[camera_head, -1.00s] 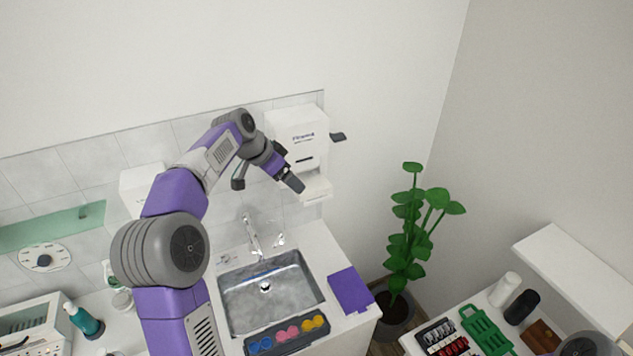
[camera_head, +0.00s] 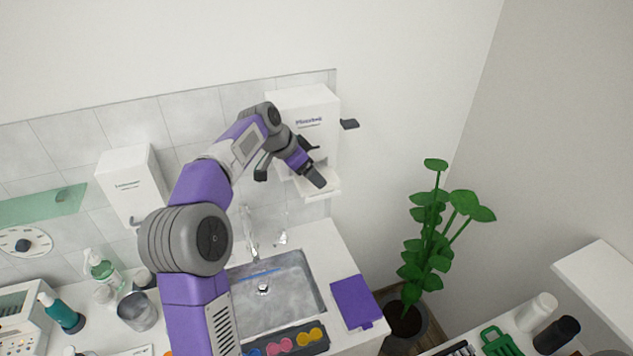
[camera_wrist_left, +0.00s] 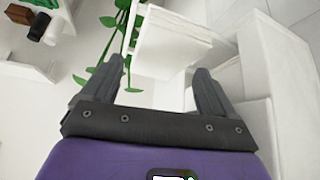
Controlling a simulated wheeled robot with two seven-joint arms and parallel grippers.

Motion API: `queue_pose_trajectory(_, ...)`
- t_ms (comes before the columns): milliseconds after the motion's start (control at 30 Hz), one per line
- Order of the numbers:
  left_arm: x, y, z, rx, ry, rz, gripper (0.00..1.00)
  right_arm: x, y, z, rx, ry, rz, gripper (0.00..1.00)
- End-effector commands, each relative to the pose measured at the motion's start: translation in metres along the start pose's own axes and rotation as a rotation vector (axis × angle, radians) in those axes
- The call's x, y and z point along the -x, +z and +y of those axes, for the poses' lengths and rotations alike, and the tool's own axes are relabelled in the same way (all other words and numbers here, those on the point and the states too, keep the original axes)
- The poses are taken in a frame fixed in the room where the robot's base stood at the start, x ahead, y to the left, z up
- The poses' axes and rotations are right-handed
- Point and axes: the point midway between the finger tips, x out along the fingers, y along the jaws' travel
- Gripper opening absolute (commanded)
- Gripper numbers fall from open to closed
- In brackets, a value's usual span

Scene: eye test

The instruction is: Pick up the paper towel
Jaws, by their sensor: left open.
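The white paper towel dispenser (camera_head: 305,108) hangs on the tiled wall behind the sink, with an open tray (camera_head: 325,192) at its bottom. In the left wrist view, a layered white stack, apparently the paper towels (camera_wrist_left: 172,48), shows ahead of my fingers. My left gripper (camera_head: 318,182) is in front of the dispenser's lower opening, just over the tray in the head view, and partly hides it. Its two fingers (camera_wrist_left: 160,78) are apart with nothing between them. I cannot tell whether they touch the paper. My right gripper is not in view.
Another white dispenser (camera_head: 130,180) hangs at left. A plant (camera_head: 435,220) stands at right.

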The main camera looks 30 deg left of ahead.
Motion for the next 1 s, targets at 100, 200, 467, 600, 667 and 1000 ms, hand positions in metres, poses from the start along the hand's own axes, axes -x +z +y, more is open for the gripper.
queue_pose_trajectory(100,-0.019,0.001,0.001,0.000,0.004,-0.003,0.88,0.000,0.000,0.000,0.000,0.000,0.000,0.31)
queue_pose_trajectory(200,-0.027,0.001,0.000,0.001,0.002,-0.002,0.88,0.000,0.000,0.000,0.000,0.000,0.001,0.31)
queue_pose_trajectory(467,-0.029,0.001,0.000,0.001,0.001,-0.001,0.86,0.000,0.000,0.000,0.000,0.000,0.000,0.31)
queue_pose_trajectory(600,-0.029,0.001,0.000,0.001,0.001,-0.001,0.65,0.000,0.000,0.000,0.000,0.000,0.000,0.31)
queue_pose_trajectory(667,-0.029,0.001,0.000,0.001,0.001,-0.001,0.56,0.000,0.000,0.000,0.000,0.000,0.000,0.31)
queue_pose_trajectory(1000,-0.029,0.001,0.000,0.001,0.001,-0.001,0.45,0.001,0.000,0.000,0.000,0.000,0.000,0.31)
